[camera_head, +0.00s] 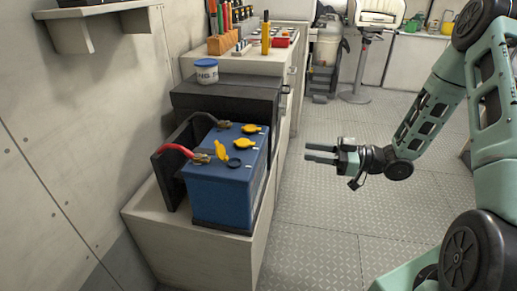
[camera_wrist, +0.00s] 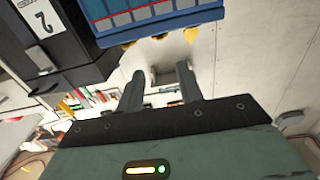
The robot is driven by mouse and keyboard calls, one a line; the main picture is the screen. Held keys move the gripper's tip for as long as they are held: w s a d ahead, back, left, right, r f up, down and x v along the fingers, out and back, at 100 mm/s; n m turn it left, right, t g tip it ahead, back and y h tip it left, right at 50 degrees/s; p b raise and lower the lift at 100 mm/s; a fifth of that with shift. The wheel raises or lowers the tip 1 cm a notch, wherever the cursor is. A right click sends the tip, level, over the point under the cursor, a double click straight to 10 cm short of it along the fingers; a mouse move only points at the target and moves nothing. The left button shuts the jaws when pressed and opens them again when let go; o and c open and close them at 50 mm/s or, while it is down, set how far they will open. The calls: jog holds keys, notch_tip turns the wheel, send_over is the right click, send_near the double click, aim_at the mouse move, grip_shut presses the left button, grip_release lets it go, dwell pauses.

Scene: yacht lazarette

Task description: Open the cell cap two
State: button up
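The blue battery (camera_head: 225,195) stands in a dark tray on a pale bench, left of my gripper. On its top are two flat yellow caps (camera_head: 253,128) (camera_head: 243,143), a raised yellow piece (camera_head: 221,151) and a dark round spot (camera_head: 233,162); I cannot tell if that is an opening or a cap. No cap number is readable. My gripper (camera_head: 308,152) is open and empty, apart from the battery over the floor, fingers pointing left. In the wrist view, the battery (camera_wrist: 155,12) appears upside down beyond the open fingers (camera_wrist: 160,80), with yellow bits along its edge.
A red cable (camera_head: 174,149) and a black cable (camera_head: 203,117) clamp onto the battery top. A black box (camera_head: 225,95) carrying a blue-lidded jar (camera_head: 206,72) stands behind it. The wall closes off the left. The floor (camera_head: 325,205) is clear.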

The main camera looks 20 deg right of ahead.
aim_at(255, 144)
jog(key=b+x, duration=0.1)
jog(key=x, duration=1.4)
jog(key=shift+w+a+b, duration=0.15)
jog(key=shift+a+b, duration=0.05)
jog(key=shift+b, duration=0.15)
grip_shut()
jog(key=shift+r, duration=0.1)
